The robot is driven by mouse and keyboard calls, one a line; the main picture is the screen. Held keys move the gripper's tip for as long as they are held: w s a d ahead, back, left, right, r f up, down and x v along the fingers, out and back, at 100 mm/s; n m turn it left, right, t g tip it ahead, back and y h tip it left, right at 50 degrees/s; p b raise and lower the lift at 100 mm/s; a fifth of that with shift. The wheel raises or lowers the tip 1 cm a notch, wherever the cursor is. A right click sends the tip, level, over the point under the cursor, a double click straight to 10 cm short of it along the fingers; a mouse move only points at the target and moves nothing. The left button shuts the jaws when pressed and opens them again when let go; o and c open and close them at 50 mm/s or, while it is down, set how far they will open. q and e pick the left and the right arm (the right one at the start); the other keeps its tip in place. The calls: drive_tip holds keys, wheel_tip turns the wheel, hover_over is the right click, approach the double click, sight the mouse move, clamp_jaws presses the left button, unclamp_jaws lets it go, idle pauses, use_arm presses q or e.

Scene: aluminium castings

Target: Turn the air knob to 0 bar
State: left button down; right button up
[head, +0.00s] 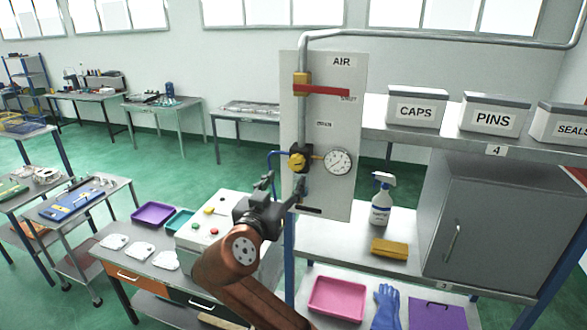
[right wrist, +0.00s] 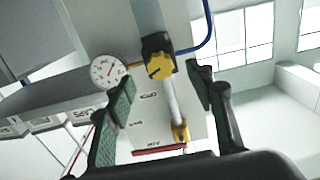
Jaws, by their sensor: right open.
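The yellow air knob (head: 297,160) sits on a dark regulator on the upright grey AIR panel (head: 337,112). It also shows in the right wrist view (right wrist: 160,66), between the fingers in the picture. A round white gauge (head: 338,162) is joined to it by a short brass pipe. It also shows in the right wrist view (right wrist: 108,71), but its reading is too small to tell. My right gripper (head: 284,184) is open and empty, just in front of and below the knob; I see no contact. It also shows in the right wrist view (right wrist: 162,86). My left gripper is not in view.
A red lever (head: 322,91) is on the pipe above the knob. At right are a shelf with bins (head: 416,108), a spray bottle (head: 382,199) and a grey cabinet (head: 490,222). A bench box with buttons (head: 216,222) stands below the arm at left.

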sight(295, 169)
drive_tip(key=p+x, duration=0.3)
drive_tip(key=x, duration=0.3)
drive_tip(key=shift+w+d, duration=0.15)
drive_tip(key=shift+w, duration=0.1)
drive_tip(key=shift+w+d, duration=0.15)
drive_tip(key=shift+w, duration=0.25)
drive_tip(key=shift+f, duration=0.1)
drive_tip(key=c, duration=1.2)
